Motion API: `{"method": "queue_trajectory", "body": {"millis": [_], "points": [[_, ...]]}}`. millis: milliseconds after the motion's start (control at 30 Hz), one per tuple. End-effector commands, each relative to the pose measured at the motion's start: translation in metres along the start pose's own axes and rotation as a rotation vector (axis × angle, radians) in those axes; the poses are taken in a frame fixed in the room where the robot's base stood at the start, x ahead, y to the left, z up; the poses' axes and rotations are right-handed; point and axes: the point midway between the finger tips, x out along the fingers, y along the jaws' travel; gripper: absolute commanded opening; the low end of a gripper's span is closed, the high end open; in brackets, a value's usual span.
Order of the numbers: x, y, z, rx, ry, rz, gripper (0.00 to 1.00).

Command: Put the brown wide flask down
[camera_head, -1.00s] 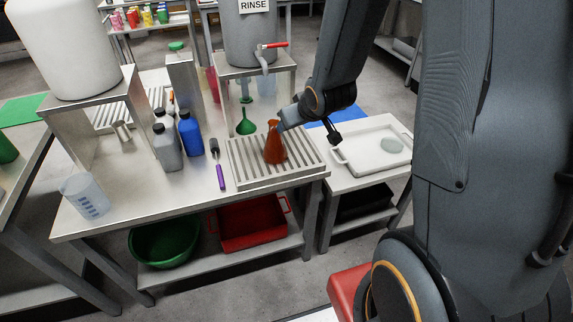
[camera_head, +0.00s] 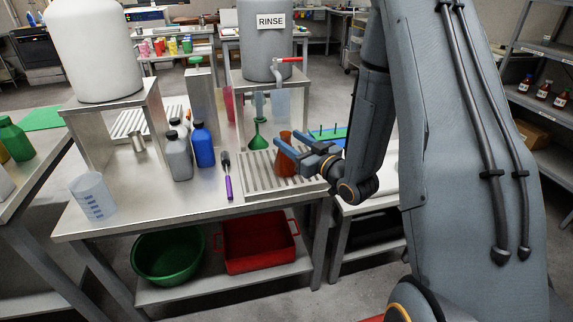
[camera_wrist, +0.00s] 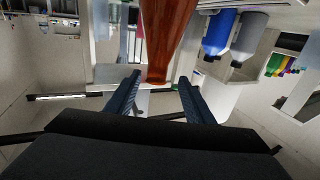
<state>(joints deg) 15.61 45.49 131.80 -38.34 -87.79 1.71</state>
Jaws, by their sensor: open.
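The brown wide flask (camera_head: 284,158) stands on the slatted drain rack (camera_head: 256,180) at the right end of the steel table; it looks nearly upright. My gripper (camera_head: 292,146) is open at the flask, coming in from the right. In the wrist view the flask (camera_wrist: 163,40) shows between the tips of the two spread fingers (camera_wrist: 157,92), with a gap to each finger. The flask's far side is hidden.
A green funnel (camera_head: 258,138) stands behind the rack. A purple-handled brush (camera_head: 227,178), a blue bottle (camera_head: 203,146) and a grey bottle (camera_head: 178,155) are to its left. The RINSE tank's red tap (camera_head: 287,61) hangs above and behind. A measuring beaker (camera_head: 92,196) stands at the front left.

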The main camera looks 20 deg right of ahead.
Motion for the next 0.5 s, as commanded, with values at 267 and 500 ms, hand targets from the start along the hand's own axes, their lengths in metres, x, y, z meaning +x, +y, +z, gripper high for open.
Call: {"method": "queue_trajectory", "body": {"millis": [267, 500], "points": [[0.025, 0.005, -0.001, -0.001, 0.003, 0.005, 0.48], [0.058, 0.006, 0.001, -0.001, 0.002, 0.003, 0.48]]}}
